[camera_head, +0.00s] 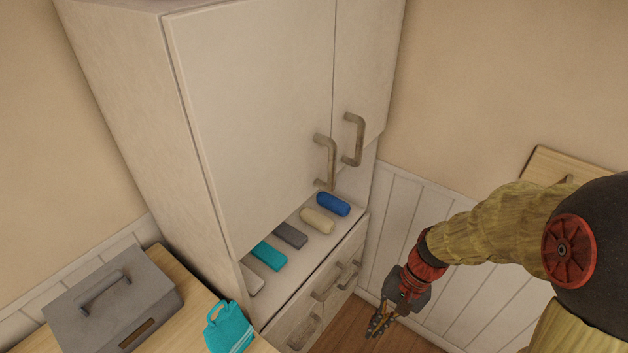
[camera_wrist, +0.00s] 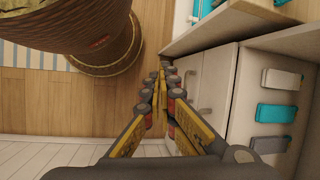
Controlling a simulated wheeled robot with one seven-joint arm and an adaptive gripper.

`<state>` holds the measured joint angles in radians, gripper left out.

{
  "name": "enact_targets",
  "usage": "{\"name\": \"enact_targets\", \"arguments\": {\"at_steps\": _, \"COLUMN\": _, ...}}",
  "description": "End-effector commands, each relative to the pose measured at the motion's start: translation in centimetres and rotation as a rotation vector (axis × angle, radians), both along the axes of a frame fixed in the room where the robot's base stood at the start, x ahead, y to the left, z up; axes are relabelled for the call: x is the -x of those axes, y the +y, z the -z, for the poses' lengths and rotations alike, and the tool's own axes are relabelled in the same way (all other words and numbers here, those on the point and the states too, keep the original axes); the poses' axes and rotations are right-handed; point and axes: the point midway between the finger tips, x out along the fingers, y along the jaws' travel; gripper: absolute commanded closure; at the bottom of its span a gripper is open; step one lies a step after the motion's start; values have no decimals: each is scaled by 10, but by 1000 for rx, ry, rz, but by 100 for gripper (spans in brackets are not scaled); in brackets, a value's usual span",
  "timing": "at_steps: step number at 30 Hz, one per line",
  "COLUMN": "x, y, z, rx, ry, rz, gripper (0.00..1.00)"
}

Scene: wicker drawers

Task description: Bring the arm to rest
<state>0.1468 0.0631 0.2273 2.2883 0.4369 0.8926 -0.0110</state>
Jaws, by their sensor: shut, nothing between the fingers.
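My gripper (camera_head: 378,326) hangs at the end of my arm in the head view, to the right of the cabinet's lower drawers and over the wood floor. It is apart from the cabinet and holds nothing. In the wrist view the fingers of my gripper (camera_wrist: 162,75) come together at their tips, with floor and drawer fronts beyond them.
Clear floor (camera_head: 345,340) lies below my gripper.

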Motion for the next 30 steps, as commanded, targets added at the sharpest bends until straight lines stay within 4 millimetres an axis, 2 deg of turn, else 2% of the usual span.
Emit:
{"name": "enact_targets", "arguments": {"at_steps": 1, "x": 3, "y": -6, "z": -16, "rx": 34, "ry": -48, "rz": -46, "gripper": 100}}
{"name": "enact_targets", "arguments": {"at_steps": 9, "x": 19, "y": -40, "z": -88, "rx": 223, "ry": -274, "rz": -253, "gripper": 100}}
{"name": "enact_targets", "arguments": {"at_steps": 15, "x": 30, "y": -55, "z": -142, "rx": 348, "ry": -456, "rz": -349, "gripper": 100}}
{"name": "enact_targets", "arguments": {"at_steps": 24, "x": 44, "y": -49, "z": -214, "rx": 426, "ry": -717, "rz": -371, "gripper": 100}}
{"name": "enact_targets", "arguments": {"at_steps": 30, "x": 47, "y": -44, "z": -231, "rx": 433, "ry": -780, "rz": -375, "gripper": 100}}
